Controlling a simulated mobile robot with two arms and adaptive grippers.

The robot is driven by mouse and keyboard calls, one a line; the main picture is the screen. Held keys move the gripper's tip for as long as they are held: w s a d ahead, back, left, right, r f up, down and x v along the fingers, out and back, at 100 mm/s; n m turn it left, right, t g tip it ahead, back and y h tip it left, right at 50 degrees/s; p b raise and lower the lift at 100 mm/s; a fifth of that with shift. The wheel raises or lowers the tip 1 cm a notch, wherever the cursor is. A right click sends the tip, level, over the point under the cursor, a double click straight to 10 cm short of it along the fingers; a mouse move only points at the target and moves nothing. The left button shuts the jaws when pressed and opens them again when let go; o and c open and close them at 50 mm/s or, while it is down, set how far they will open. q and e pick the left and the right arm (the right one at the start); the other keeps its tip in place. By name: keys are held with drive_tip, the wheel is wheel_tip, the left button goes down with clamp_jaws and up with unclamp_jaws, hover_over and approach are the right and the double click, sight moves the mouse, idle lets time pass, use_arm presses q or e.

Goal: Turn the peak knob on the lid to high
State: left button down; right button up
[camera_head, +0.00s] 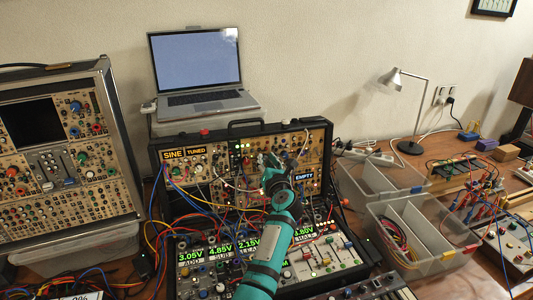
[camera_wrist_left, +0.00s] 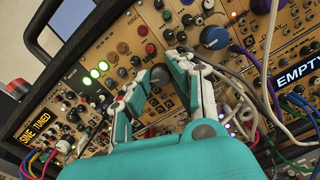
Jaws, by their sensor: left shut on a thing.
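The lid (camera_head: 318,143) of the middle synth case stands raised, its panel full of modules, with labels "SINE TUNED" (camera_head: 184,154) and "EMPTY" (camera_head: 304,175). My left gripper (camera_head: 268,160) is at the middle of this panel. In the left wrist view my left gripper (camera_wrist_left: 161,72) has its two fingers on either side of a dark round knob (camera_wrist_left: 160,74) and is shut on it. I cannot read the knob's name or its pointer. The head view hides this knob behind the gripper. My right gripper is in neither view.
Patch cables (camera_head: 160,222) loop left of the case, and more cables cross the panel beside my gripper. A laptop (camera_head: 198,75) stands behind. Another synth case (camera_head: 65,160) is at left. Clear bins (camera_head: 425,262) and a lamp (camera_head: 410,147) are at right.

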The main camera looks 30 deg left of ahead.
use_arm(q)
drive_tip(key=m+p, duration=0.6)
drive_tip(key=p, duration=0.1)
drive_tip(key=m+h+p, duration=0.1)
drive_tip(key=m+p, duration=0.2)
drive_tip(key=shift+r+m+p, duration=0.3)
drive_tip(key=shift+m+p, duration=0.05)
drive_tip(key=shift+m, duration=0.05)
drive_tip(key=m+p, duration=0.3)
drive_tip(key=shift+f+m+h, duration=0.15)
drive_tip(key=shift+m+h, duration=0.15)
drive_tip(key=shift+m+p, duration=0.45)
drive_tip(key=shift+m, duration=0.05)
drive_tip(key=shift+f, duration=0.1)
